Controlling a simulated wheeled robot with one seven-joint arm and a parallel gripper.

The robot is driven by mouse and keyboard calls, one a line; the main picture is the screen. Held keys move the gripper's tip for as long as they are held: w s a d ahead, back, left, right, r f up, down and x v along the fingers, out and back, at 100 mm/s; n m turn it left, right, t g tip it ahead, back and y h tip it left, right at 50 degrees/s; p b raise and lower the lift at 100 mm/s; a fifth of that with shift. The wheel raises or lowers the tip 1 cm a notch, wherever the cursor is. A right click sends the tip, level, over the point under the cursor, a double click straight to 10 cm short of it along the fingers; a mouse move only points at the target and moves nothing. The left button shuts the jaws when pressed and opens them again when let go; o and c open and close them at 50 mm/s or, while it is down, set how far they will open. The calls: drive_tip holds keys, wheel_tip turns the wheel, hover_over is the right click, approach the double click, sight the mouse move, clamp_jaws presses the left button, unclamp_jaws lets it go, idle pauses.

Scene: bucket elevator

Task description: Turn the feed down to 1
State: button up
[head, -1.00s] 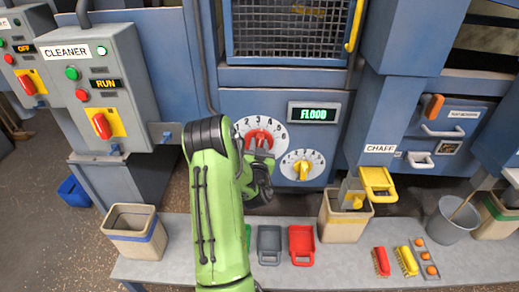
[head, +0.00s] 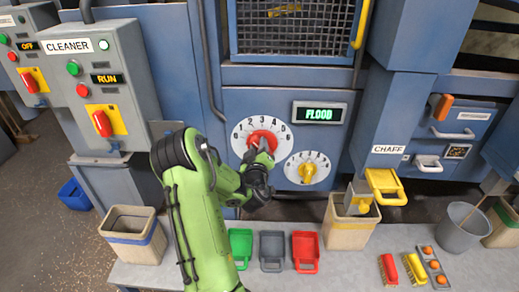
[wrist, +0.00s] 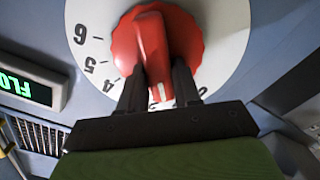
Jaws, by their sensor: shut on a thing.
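A red knob (head: 263,139) sits on a white round dial (head: 240,137) numbered 0 to 6 on the blue machine front. In the wrist view the red knob (wrist: 150,45) has a raised ridge with a white mark at its end. The mark points down between the fingers, between the 4 and the 2; the numeral there is hidden. My gripper (wrist: 158,85) is shut on the ridge, one finger at each side. In the head view my gripper (head: 260,155) covers the knob's lower part. A display (head: 319,114) beside the dial reads FLOOD.
A smaller dial with a yellow knob (head: 307,172) is close at the lower right. Below is a bench (head: 330,268) with green, grey and red scoops (head: 305,252) and bins. A cleaner control box (head: 100,85) stands left; a chaff chute (head: 385,135) stands right.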

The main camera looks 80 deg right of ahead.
drive_tip(key=shift+w+n, duration=0.1)
drive_tip(key=shift+n, duration=0.7)
drive_tip(key=shift+f, duration=0.1)
drive_tip(key=o, duration=1)
drive_tip(key=shift+c, duration=0.2)
